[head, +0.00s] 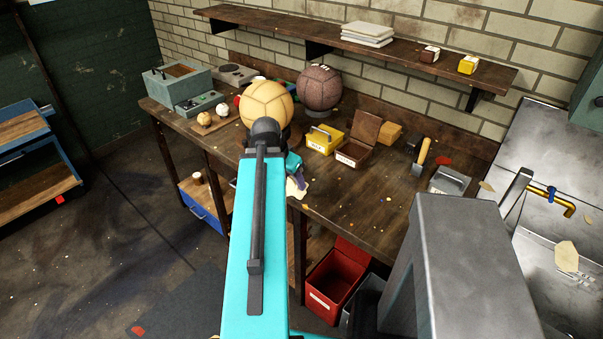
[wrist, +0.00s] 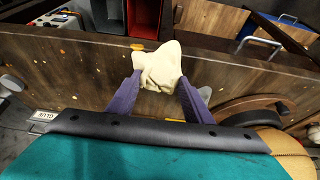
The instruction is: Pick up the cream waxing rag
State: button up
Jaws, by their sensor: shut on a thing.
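The cream waxing rag (wrist: 160,68) is a crumpled pale cloth between the two purple fingers of my gripper (wrist: 160,88) in the wrist view. My gripper is shut on it, with the cloth bunched up past the fingertips. In the head view the rag (head: 296,187) shows at the front edge of the wooden workbench (head: 345,205), just right of my teal arm. My arm hides most of the gripper there, and I cannot tell whether the rag touches the bench.
A tan ball (head: 266,102) and a dark brown ball (head: 319,88) stand on the bench behind the gripper. A yellow box (head: 324,140) and a hammer (head: 421,157) are farther right. A red bin (head: 335,281) sits below. The bench's right front is fairly clear.

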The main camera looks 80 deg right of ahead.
aim_at(288, 194)
jog(key=shift+w+a+r, duration=0.1)
jog(key=shift+w+a, duration=0.15)
jog(key=shift+a, duration=0.2)
jog(key=shift+w+a, duration=0.2)
jog(key=shift+a, duration=0.25)
jog(key=shift+w+d+b, duration=0.1)
jog(key=shift+w+b, duration=0.1)
jog(key=shift+b, duration=1.05)
jog(key=b, duration=0.3)
jog(key=shift+w+a, duration=0.15)
jog(key=shift+a, duration=0.2)
jog(key=shift+a+b, duration=0.2)
jog(key=shift+b, duration=0.8)
jog(key=a+b, duration=0.1)
jog(key=b, duration=0.3)
jog(key=shift+w+a+b, duration=0.15)
jog(key=shift+a+b, duration=0.1)
jog(key=shift+b, duration=0.05)
jog(key=shift+a, duration=0.1)
jog(key=shift+a+r+b, duration=0.2)
jog(key=shift+b, duration=0.35)
